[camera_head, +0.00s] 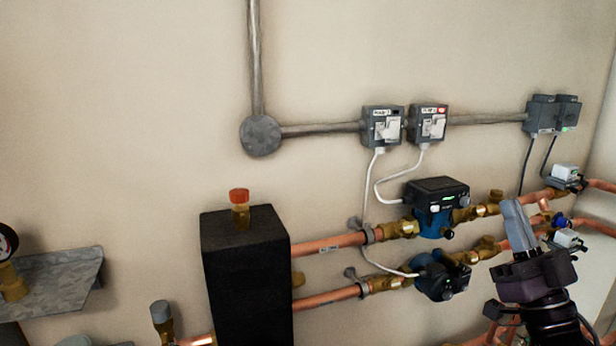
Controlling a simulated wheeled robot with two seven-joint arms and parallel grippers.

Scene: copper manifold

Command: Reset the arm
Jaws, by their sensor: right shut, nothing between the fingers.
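My right gripper (517,225) is at the lower right of the head view, pointing up, its grey fingers together and empty. It shows in front of the copper pipes at the right, to the right of the two pumps. I cannot tell how far it is from the pipes or whether it touches them. My dark right wrist shows below it, at the bottom edge. My left gripper is not in view.
An upper pump (437,207) and a lower pump (440,274) sit on copper pipes (330,244). A black block (247,275) stands left of them. Two switch boxes (382,126) hang above with white cables. A grey shelf (60,283) is at left. The upper left wall is bare.

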